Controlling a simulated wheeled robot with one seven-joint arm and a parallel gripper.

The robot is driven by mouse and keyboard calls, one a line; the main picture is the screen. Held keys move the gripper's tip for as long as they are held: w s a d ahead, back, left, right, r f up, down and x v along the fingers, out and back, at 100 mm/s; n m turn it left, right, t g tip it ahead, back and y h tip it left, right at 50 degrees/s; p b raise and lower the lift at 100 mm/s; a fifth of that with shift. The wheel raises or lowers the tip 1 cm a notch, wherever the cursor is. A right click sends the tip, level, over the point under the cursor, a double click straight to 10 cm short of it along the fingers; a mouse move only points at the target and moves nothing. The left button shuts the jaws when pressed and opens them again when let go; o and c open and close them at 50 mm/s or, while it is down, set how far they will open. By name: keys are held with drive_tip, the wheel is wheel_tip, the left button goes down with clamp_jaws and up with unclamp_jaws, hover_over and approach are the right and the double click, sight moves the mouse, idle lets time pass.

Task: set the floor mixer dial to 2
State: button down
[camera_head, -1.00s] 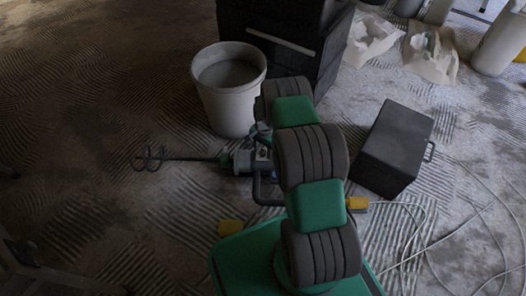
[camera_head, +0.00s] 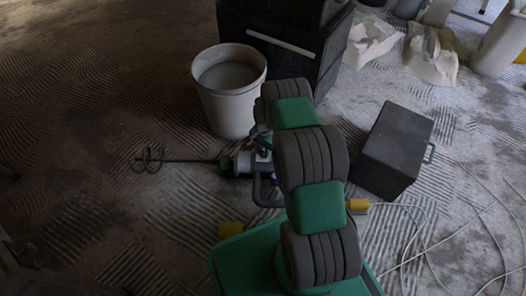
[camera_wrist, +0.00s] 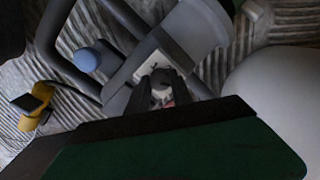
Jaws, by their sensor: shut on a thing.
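The floor mixer (camera_head: 243,163) lies on its side on the ridged floor, its dark shaft and spiral paddle (camera_head: 150,160) pointing left. Its grey body (camera_wrist: 197,30) fills the upper middle of the wrist view, with a pale panel around the dial. The small grey dial (camera_wrist: 160,77) sits between my fingertips. My gripper (camera_wrist: 164,86) is shut on the dial from above. The fingers hide the dial's sides, and I cannot read any number on it. In the head view my arm hides part of the mixer. A blue round part (camera_wrist: 88,60) shows beside the dark handle.
A pale bucket (camera_head: 229,105) with grey contents stands close behind the mixer. A large dark case (camera_head: 275,60) is behind it, and a dark box (camera_head: 395,150) stands to the right. Cables lie on the floor at the right. The floor to the left is mostly clear.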

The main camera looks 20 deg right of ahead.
sight(263, 152)
drive_tip(key=shift+n, duration=0.3)
drive_tip(key=n+b, duration=0.1)
drive_tip(key=n, duration=0.4)
drive_tip(key=shift+b, duration=0.35)
drive_tip(key=n+b, duration=0.1)
drive_tip(key=n, duration=0.5)
idle(0.4)
drive_tip(key=c, duration=1.1)
unclamp_jaws()
drive_tip(key=shift+c, duration=0.2)
wheel_tip(263, 152, up, 8)
drive_tip(key=p, duration=0.3)
drive_tip(key=shift+d+f, duration=0.1)
